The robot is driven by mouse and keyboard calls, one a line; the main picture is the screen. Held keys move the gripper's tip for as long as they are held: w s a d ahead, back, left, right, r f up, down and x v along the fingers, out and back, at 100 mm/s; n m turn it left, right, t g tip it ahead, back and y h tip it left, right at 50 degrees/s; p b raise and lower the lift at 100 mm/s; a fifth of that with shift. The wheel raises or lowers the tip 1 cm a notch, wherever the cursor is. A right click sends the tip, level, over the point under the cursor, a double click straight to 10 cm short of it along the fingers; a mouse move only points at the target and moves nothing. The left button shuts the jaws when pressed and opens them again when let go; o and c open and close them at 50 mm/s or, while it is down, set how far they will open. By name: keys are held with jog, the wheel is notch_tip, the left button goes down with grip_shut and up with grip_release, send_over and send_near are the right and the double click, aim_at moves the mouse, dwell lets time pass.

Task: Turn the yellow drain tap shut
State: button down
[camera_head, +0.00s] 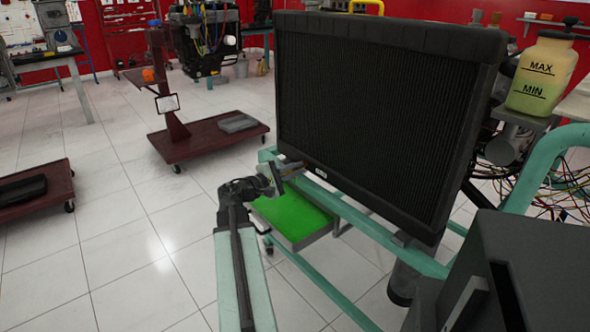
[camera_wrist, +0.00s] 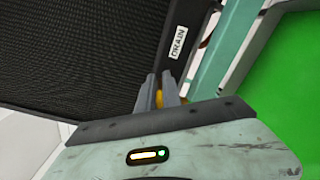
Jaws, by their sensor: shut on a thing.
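The yellow drain tap (camera_wrist: 159,98) shows as a small yellow piece between the fingers of my gripper (camera_wrist: 165,92) in the wrist view. My gripper is shut on it, and the fingers hide most of the tap, so its angle cannot be told. A white DRAIN label (camera_wrist: 178,42) is on the dark radiator (camera_wrist: 75,50) just above the fingers. In the head view my gripper (camera_head: 279,172) reaches the lower left corner of the radiator (camera_head: 375,115), where the tap is too small to make out clearly.
A teal frame (camera_head: 345,212) runs under the radiator, close to my gripper. A green-topped tray (camera_head: 292,218) lies below. A bottle marked MAX and MIN (camera_head: 541,75) stands at the upper right. Red wheeled bases (camera_head: 205,145) stand at the left, with open tiled floor between.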

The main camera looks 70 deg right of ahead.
jog(key=m, duration=0.2)
jog(key=f+m+b, duration=0.1)
jog(key=m, duration=0.2)
jog(key=shift+f, duration=0.1)
jog(key=shift+m, duration=0.4)
dwell(0.3)
jog(key=c, duration=1.5)
grip_release()
jog(key=shift+a, duration=0.15)
jog(key=v, duration=0.7)
jog(key=shift+w+a+f, duration=0.1)
jog(key=shift+w+a, duration=0.1)
jog(key=shift+a, duration=0.1)
